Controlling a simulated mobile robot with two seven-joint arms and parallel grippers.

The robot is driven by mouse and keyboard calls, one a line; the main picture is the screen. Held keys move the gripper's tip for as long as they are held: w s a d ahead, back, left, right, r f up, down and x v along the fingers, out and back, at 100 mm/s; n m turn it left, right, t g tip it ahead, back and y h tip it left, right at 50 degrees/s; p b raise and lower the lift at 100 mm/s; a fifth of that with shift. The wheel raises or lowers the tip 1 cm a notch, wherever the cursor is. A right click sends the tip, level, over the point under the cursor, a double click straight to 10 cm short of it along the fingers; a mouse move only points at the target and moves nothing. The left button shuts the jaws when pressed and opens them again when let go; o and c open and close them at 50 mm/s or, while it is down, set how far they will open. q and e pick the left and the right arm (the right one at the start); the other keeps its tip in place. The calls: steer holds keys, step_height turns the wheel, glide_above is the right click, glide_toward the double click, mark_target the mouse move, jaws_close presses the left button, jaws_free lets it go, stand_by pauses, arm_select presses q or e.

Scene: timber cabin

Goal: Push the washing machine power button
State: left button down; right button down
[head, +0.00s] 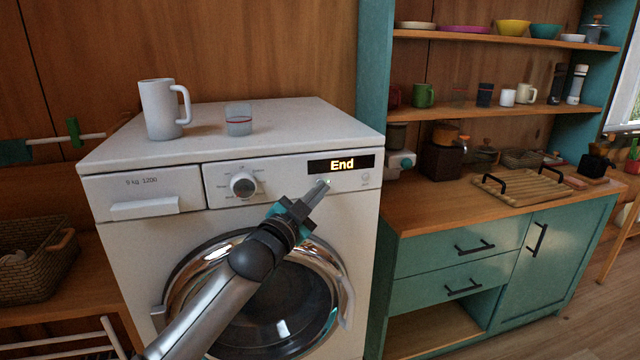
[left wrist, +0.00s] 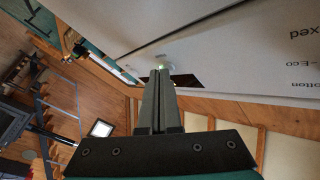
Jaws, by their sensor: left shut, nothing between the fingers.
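The white washing machine (head: 295,165) stands against the wooden wall. Its display (head: 341,164) reads "End". A small round button (head: 365,177) sits on the panel below the display's right end. My left gripper (head: 323,185) is shut and empty, its fingertips at the panel just below the display. In the left wrist view, the shut fingers (left wrist: 160,78) point at the panel near a small green light (left wrist: 161,66). I cannot tell whether the tips touch the panel. The fingertips partly hide what lies at them. My right gripper is not in view.
A white mug (head: 160,110) and a glass (head: 238,122) stand on the machine's top. The dial (head: 243,185) is left of my gripper, and the round door (head: 285,310) is below. A teal cabinet (head: 455,255) stands close on the right.

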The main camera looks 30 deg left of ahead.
arm_select(q)
steer(key=shift+s+d+p, duration=0.4)
steer(key=shift+d+p, duration=0.05)
steer(key=shift+p, duration=0.1)
steer(key=s+d+p, duration=0.3)
steer(key=s+d, duration=0.1)
steer(key=shift+d, duration=0.3)
stand_by(0.4)
steer(key=shift+f, duration=0.1)
stand_by(0.3)
